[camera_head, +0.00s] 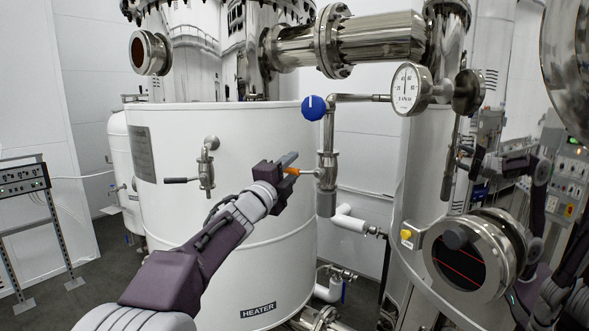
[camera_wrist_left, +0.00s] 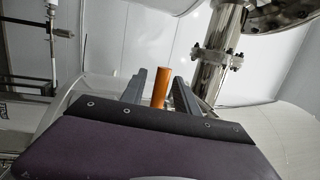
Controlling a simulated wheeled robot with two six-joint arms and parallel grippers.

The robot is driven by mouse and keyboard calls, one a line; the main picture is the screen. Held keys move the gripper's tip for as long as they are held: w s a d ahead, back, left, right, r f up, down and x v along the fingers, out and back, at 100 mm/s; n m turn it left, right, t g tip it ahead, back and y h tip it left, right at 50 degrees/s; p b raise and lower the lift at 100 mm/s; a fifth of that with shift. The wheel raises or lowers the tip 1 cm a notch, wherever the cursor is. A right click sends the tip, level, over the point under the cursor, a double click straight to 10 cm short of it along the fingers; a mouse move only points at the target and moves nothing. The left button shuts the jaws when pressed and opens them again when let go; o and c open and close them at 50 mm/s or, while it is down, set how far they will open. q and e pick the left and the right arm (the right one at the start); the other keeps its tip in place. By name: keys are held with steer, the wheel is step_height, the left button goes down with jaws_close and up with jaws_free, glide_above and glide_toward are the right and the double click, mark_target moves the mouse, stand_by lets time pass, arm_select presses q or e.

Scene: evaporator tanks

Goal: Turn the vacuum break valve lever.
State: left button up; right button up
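An orange lever (camera_head: 292,171) sticks out to the left from a small steel valve (camera_head: 327,168) on a vertical pipe between the two tanks; I see no label on it. My left gripper (camera_head: 288,163) is at this lever. In the left wrist view, the orange lever (camera_wrist_left: 160,88) stands between the two grey fingers of my left gripper (camera_wrist_left: 160,92), with gaps on both sides, so the gripper is open around it. My right gripper (camera_head: 468,160) is at the right by the steel column, small and partly lost against it; its opening is unclear.
A white heater tank (camera_head: 230,235) stands behind my left arm. It carries a black-handled valve (camera_head: 206,172). A blue knob (camera_head: 314,108) and a pressure gauge (camera_head: 408,88) sit above the lever. A round sight port (camera_head: 468,258) juts out at lower right.

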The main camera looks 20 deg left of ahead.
mark_target(287, 172)
arm_select(q)
steer(key=b+v, duration=0.2)
steer(key=v, duration=0.5)
steer(key=shift+s, duration=0.25)
steer(key=s+a+f+n+g+y, duration=0.1)
steer(key=s+f+n+g+y, duration=0.3)
steer(key=f, duration=0.7)
steer(key=w+f+n+g+h, duration=0.15)
steer(key=f+n, duration=0.35)
steer(key=f, duration=0.5)
steer(key=s+a+f+n+g+y, duration=0.1)
steer(key=s+f+n+g+y, duration=0.25)
steer(key=f, duration=0.75)
steer(key=s+d+f+n+g+h, duration=0.1)
steer(key=s+f+n+g, duration=0.3)
steer(key=s+f, duration=0.4)
steer(key=s+d+f+n+g+h, duration=0.1)
steer(key=s+d+f+n+g, duration=0.3)
steer(key=s+f, duration=0.4)
steer(key=s+g, duration=0.1)
steer(key=s, duration=0.4)
steer(key=shift+f+g, duration=0.3)
